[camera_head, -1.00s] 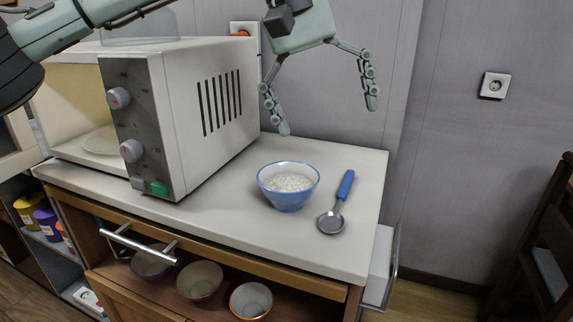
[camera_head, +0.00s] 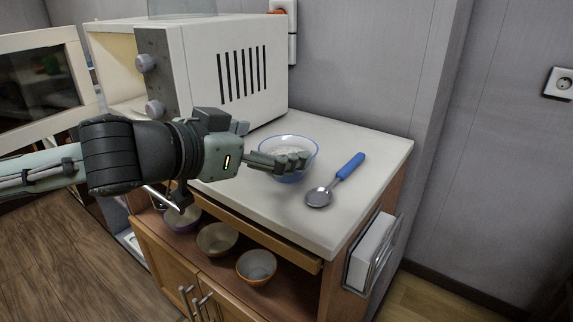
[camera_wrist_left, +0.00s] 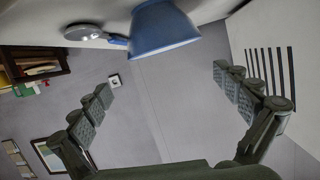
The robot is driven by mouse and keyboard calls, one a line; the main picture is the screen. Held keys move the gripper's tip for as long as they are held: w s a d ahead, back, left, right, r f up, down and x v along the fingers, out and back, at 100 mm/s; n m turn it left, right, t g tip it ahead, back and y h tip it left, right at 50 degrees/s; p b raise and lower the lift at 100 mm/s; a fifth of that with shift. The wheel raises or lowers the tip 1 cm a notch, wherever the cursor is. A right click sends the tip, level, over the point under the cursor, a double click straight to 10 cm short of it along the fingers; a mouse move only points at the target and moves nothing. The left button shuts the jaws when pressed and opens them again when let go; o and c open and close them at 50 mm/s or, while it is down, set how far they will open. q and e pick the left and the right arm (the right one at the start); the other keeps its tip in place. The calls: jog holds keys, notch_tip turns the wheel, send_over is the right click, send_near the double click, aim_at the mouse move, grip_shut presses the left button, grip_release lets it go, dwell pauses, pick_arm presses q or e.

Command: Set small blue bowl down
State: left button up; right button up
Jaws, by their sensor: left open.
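The small blue bowl (camera_head: 290,143) sits upright on the white counter (camera_head: 376,150), with pale contents inside. My left gripper (camera_head: 297,160) is open and comes in from the left, its fingers covering part of the bowl's near side. In the left wrist view the blue bowl (camera_wrist_left: 163,32) is at the top, seen between and beyond the spread fingers (camera_wrist_left: 168,86); the space directly between the fingertips looks empty. I cannot tell whether any finger touches the bowl. My right gripper is not in view.
A ladle with a blue handle (camera_head: 348,167) lies right of the bowl. A white microwave (camera_head: 240,65) stands behind left, its door (camera_head: 40,45) open. Several bowls, including an orange one (camera_head: 256,266), sit on the shelf below. The counter's front right is clear.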

aim_at(284, 144)
pick_arm(q)
jog(key=shift+s+a+f+n+y, duration=0.25)
jog(key=shift+f+n, duration=0.1)
jog(key=shift+f, duration=0.1)
jog(key=shift+s+a+f+n+y, duration=0.1)
jog(key=shift+a+f+n+y, duration=0.1)
jog(key=shift+f+n, duration=0.2)
jog(key=shift+w+f+g, duration=0.15)
jog(key=shift+f+g, duration=0.15)
jog(key=x, duration=0.7)
jog(key=shift+w+a, duration=0.1)
jog(key=shift+w, duration=0.15)
jog(key=shift+c, duration=0.5)
jog(key=c, duration=1.2)
jog(key=shift+c, duration=1)
jog(key=shift+r, duration=0.15)
